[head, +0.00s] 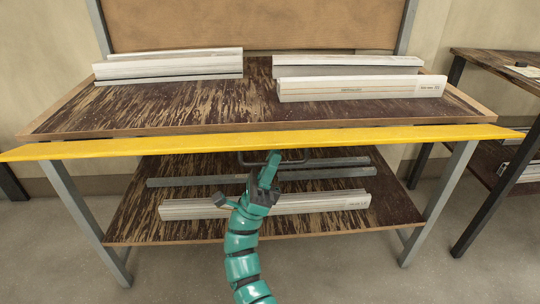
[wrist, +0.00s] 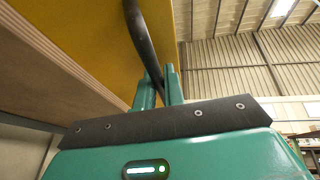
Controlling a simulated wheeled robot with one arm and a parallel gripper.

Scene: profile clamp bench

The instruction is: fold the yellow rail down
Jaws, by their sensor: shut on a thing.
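The yellow rail (head: 250,141) runs along the front edge of the workbench and sticks out past both its ends. In the head view it shows as a narrow strip, and its exact tilt is hard to tell. Its yellow face (wrist: 95,35) fills the upper left of the wrist view. A dark bar handle (head: 318,162) hangs just below the rail, and it also shows in the wrist view (wrist: 138,30). My gripper (head: 270,163) is shut on this handle, with the bar between its two fingers (wrist: 159,88). The fingers partly hide the bar.
The bench top (head: 200,107) carries pale profiles, including one at the front right (head: 360,88). The lower shelf (head: 140,215) holds grey bars and a pale profile (head: 310,204) behind my arm. Bench legs stand either side. Another table (head: 500,65) stands at right. The floor in front is clear.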

